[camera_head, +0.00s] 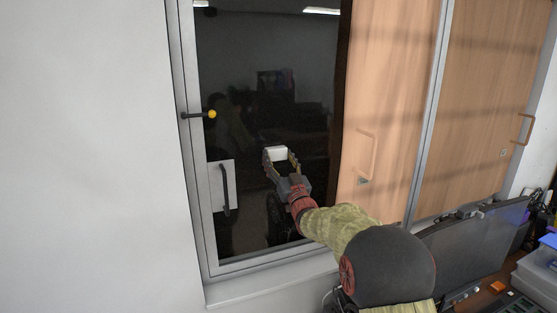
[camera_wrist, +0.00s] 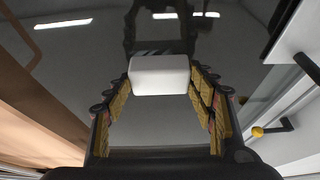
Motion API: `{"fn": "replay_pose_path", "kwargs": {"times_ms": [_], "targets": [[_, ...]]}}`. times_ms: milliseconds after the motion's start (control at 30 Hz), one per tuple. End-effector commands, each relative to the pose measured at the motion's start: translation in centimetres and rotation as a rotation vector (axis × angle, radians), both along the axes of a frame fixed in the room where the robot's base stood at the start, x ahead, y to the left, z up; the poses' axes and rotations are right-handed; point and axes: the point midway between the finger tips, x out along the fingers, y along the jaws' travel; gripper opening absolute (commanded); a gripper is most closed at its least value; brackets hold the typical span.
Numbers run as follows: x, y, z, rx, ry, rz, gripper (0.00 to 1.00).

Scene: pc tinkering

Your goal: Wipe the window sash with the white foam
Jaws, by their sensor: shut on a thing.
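The window sash (camera_head: 262,60) is a tall dark glass pane in a grey frame, left of centre in the head view. Its dark glass (camera_wrist: 80,70) fills much of the wrist view and mirrors my gripper and the ceiling lights. My gripper (camera_head: 279,158) is in front of the lower middle of the pane, shut on the white foam (camera_head: 277,153). In the wrist view the white foam (camera_wrist: 160,75) sits as a block between the fingertips of my gripper (camera_wrist: 160,82). Whether the foam touches the glass is hard to tell.
A black handle (camera_head: 226,187) on a pale plate and a latch with a yellow knob (camera_head: 211,114) are at the sash's left. Wooden panels (camera_head: 395,90) stand to the right. A monitor (camera_head: 475,245) and desk clutter are at lower right. The sill (camera_head: 260,284) runs below.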

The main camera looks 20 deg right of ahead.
Motion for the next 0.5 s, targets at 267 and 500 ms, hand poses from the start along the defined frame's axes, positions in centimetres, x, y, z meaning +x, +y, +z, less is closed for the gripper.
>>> {"fn": "replay_pose_path", "kwargs": {"times_ms": [267,500], "targets": [[-0.2,-1.9,-0.1,-0.001,-0.001,-0.001,0.19],[-0.2,-1.9,0.0,0.000,-0.002,0.001,0.19]]}}
